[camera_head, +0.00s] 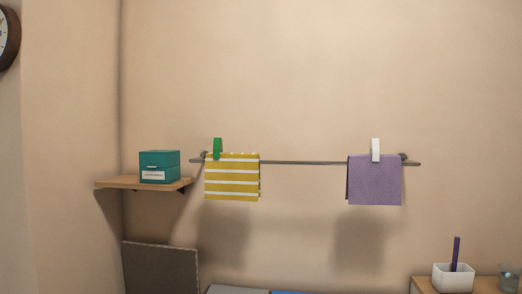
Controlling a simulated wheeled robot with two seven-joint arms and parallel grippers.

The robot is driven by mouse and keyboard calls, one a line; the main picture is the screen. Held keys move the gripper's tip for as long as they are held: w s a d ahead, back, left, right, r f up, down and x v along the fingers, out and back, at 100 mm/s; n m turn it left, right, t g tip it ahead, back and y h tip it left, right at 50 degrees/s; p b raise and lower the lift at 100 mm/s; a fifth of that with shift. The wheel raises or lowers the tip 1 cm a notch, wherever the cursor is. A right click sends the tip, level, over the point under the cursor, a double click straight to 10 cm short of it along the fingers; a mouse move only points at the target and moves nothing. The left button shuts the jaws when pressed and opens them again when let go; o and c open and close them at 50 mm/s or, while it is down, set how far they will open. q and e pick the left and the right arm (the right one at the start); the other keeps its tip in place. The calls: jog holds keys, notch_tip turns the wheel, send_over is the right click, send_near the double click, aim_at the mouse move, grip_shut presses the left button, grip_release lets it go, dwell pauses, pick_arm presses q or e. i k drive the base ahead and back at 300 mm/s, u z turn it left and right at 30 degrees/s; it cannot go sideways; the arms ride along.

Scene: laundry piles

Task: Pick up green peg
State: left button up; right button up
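The green peg (217,149) is upright on the wall rail (305,162), at the top left edge of a yellow and white striped cloth (231,178). The cloth hangs over the rail's left part. A white peg (376,150) sits the same way on a purple cloth (374,181) at the rail's right part. Neither of my grippers shows in this view.
A wooden shelf (113,183) left of the rail holds a teal box (159,166). A dark grey panel (160,269) stands below it. At the lower right, a white pot (453,277) and a glass (509,277) stand on a wooden surface. The rail's middle is bare.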

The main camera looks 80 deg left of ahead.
aim_at(218, 148)
jog(key=u, duration=2.85)
jog(key=k, duration=0.75)
jog(key=u, duration=0.65)
jog(key=i, duration=1.15)
jog(key=u, duration=0.35)
